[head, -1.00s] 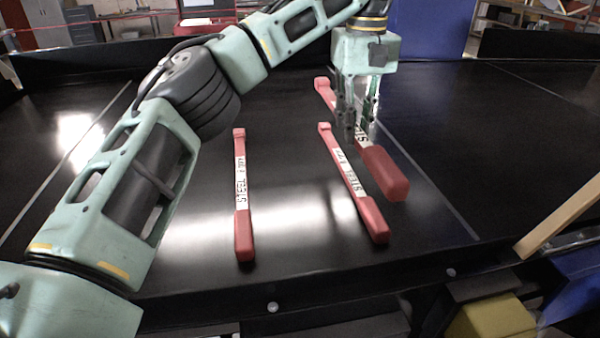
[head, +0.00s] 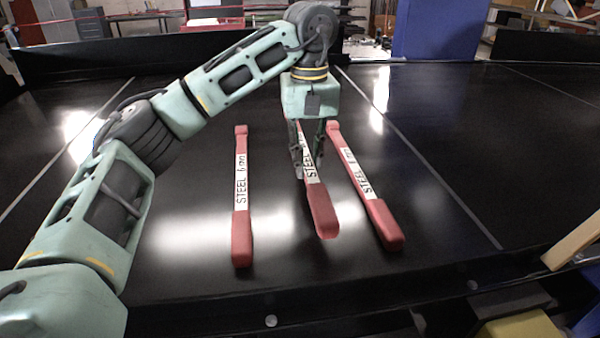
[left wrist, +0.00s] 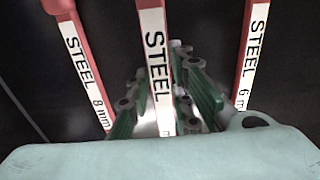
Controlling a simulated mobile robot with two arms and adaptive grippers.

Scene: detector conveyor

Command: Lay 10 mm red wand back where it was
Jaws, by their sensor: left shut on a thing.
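My left gripper (head: 308,168) is shut on a red wand (head: 322,212) with a white STEEL label, between two other red wands. Its size number is hidden by the gripper; the held wand also shows in the left wrist view (left wrist: 152,55) between the fingers. Its handle points toward the front edge. I cannot tell whether it touches the black surface. The 6 mm wand (head: 242,238) lies to its left, and the 8 mm wand (head: 382,225) lies slanted close to its right. My right gripper is not in view.
The black conveyor surface (head: 450,170) is clear to the right of the wands, past a thin pale line. A dark raised wall (head: 100,62) runs along the back. A pale wooden piece (head: 575,240) and a yellow object (head: 520,328) are at the front right.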

